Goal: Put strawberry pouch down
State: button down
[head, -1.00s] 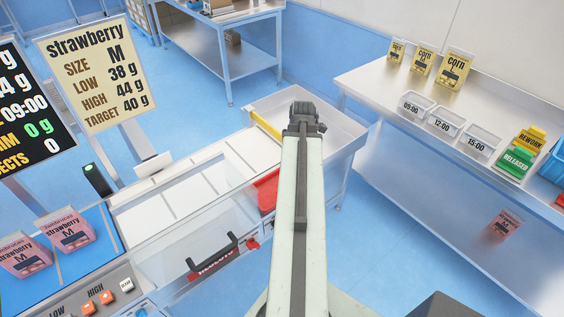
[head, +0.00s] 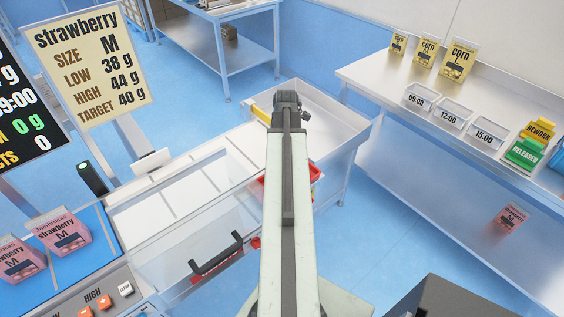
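Two pink strawberry pouches stand at the left on the blue belt, a nearer one (head: 19,260) and a farther one (head: 63,234). A third pink pouch (head: 510,217) shows low at the right, below the steel bench top. My arm reaches forward through the middle, and its dark end (head: 287,105) is over the steel tray (head: 345,118) at the far end of the machine. The fingers are hidden behind the arm's end, so I cannot see whether they are open or hold a pouch.
The right bench (head: 385,82) carries yellow corn pouches (head: 460,60), white bins marked with times (head: 420,97), a yellow rework box (head: 537,130) and a green released box (head: 525,153). A red bin (head: 315,173) is partly behind my arm. Blue floor (head: 400,240) lies open between machine and bench.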

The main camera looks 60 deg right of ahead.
jog(key=shift+s+f, duration=0.25)
jog(key=shift+f, duration=0.2)
jog(key=c, duration=1.3)
grip_release()
jog(key=shift+r, duration=0.1)
notch_tip(320, 180, up, 12)
jog(key=p, duration=1.2)
jog(key=shift+s, duration=0.15)
